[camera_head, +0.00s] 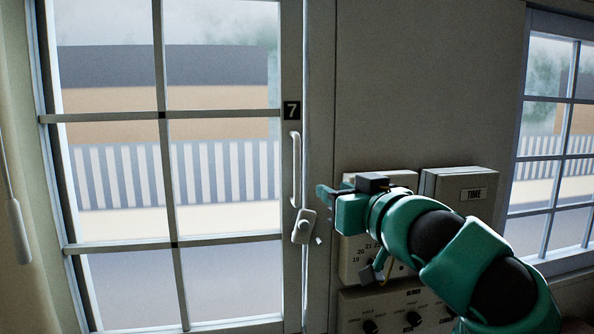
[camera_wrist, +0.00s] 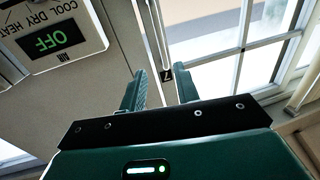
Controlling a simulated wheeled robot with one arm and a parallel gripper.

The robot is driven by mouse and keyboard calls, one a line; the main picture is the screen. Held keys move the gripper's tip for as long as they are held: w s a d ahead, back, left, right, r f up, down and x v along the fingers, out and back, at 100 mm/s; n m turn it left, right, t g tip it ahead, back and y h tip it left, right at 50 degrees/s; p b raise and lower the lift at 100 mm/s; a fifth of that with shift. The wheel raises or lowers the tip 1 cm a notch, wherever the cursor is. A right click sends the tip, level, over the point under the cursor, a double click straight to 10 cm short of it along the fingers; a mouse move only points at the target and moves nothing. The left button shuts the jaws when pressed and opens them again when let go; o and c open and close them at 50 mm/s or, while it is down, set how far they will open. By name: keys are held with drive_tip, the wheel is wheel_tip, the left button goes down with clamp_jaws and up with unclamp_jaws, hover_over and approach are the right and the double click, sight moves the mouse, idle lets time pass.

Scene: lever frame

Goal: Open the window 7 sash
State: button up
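The window 7 sash (camera_head: 162,150) is a large paned frame at the left of the head view, with a black "7" plate (camera_head: 291,110) on its right stile. It appears closed against its frame. A white vertical pull handle (camera_head: 295,168) is on that stile, with a pale, slightly tilted latch with a round knob (camera_head: 304,226) below it. My gripper (camera_head: 322,198) is just right of the handle and latch, apparently empty. In the wrist view my gripper (camera_wrist: 161,88) shows two spread fingers, with the "7" plate (camera_wrist: 167,75) seen between them. The handle is not clear there.
Wall boxes, including one marked TIME (camera_head: 473,194) and a panel with knobs (camera_head: 395,310), are behind and below my arm. A thermostat panel reading OFF (camera_wrist: 55,38) is in the wrist view. Another window (camera_head: 556,130) is at the right. A pale rod (camera_head: 18,225) hangs at the far left.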

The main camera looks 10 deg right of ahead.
drive_tip(key=p, duration=0.3)
approach(298, 172)
drive_tip(key=w+p, duration=0.2)
drive_tip(key=w, duration=0.1)
drive_tip(key=w+a+p, duration=0.1)
drive_tip(key=w+p, duration=0.2)
drive_tip(key=w, duration=0.1)
drive_tip(key=w+a+p, duration=0.1)
drive_tip(key=w+p, duration=0.1)
drive_tip(key=w, duration=0.1)
drive_tip(key=shift+w+p, duration=0.25)
drive_tip(key=shift+p, duration=0.15)
clamp_jaws()
